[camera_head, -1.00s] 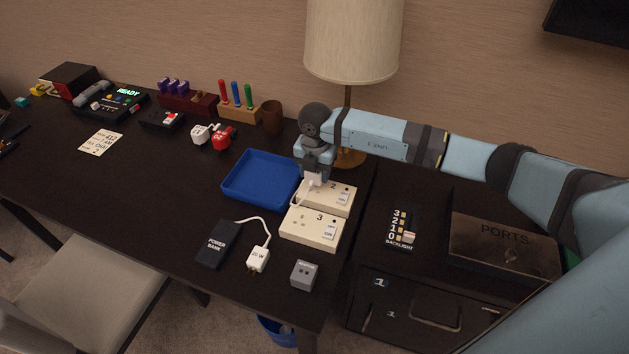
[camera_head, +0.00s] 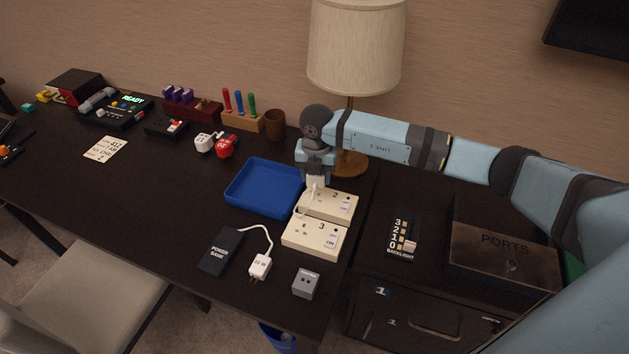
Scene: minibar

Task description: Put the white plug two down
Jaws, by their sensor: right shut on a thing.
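My right gripper (camera_head: 316,179) is shut on a white plug (camera_head: 314,187), mostly hidden by the fingers. It is at the back left part of the cream socket box marked 2 (camera_head: 343,214). I cannot tell whether the plug touches the box or sits in its holes. A white cord hangs from the plug toward the cream socket box marked 3 (camera_head: 318,248), just in front. Another white plug (camera_head: 260,266), with a 20 W label, lies on the table, its cord running to the black power bank (camera_head: 221,251). My left gripper is not seen.
A blue tray (camera_head: 262,209) lies left of the boxes. A lamp (camera_head: 351,160) stands close behind the gripper. A grey adapter (camera_head: 306,283) sits near the front edge. A white plug (camera_head: 203,143) and red plug (camera_head: 225,148) lie farther back. The table's middle left is mostly clear.

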